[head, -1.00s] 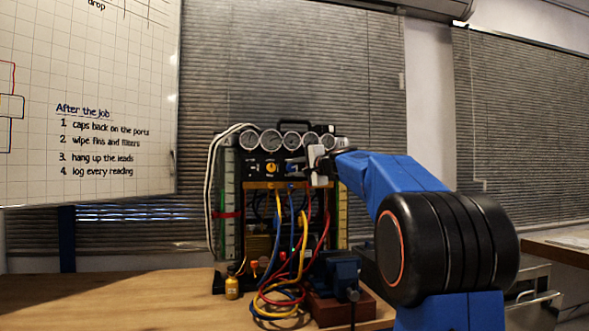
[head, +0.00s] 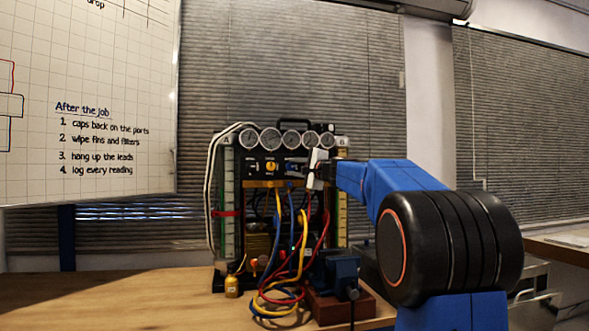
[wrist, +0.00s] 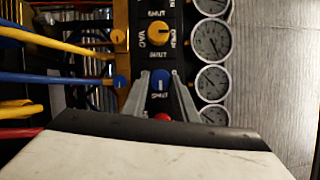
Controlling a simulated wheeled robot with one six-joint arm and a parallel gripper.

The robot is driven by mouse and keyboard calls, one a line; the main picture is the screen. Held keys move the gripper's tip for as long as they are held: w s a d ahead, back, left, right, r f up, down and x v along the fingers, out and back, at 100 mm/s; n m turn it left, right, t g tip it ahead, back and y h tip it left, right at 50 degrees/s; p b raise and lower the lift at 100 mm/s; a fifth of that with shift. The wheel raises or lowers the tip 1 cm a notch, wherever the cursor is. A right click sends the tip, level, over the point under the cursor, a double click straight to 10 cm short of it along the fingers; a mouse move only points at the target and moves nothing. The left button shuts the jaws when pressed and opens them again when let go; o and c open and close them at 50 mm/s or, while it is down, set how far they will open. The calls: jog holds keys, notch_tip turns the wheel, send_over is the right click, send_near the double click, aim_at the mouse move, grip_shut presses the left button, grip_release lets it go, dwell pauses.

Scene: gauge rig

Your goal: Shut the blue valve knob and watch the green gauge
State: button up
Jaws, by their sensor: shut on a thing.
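The blue valve knob (wrist: 160,79) is on the rig's dark panel, below the yellow knob in the wrist view. My gripper (wrist: 160,84) has one finger on each side of it and is shut on it. In the head view my gripper (head: 305,168) reaches the panel from the right and largely hides the knob. Round white-faced gauges (wrist: 211,40) stand in a column right of the knob in the wrist view, and in a row along the rig's top in the head view (head: 270,139). I cannot tell which is green or read the needles.
A yellow knob (wrist: 159,33) is close to the blue one, and a red part (wrist: 163,117) is just below. Yellow, blue and red hoses (head: 283,235) hang in front of the rig. A small yellow bottle (head: 231,287) stands on the bench (head: 130,295), whose left side is clear.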

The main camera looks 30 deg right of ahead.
jog(key=o, duration=1.1)
jog(key=shift+c, duration=0.2)
jog(key=shift+s, duration=0.1)
jog(key=s+d+f, duration=0.1)
jog(key=s+d, duration=0.1)
jog(key=s, duration=1.5)
jog(key=shift+f, duration=0.1)
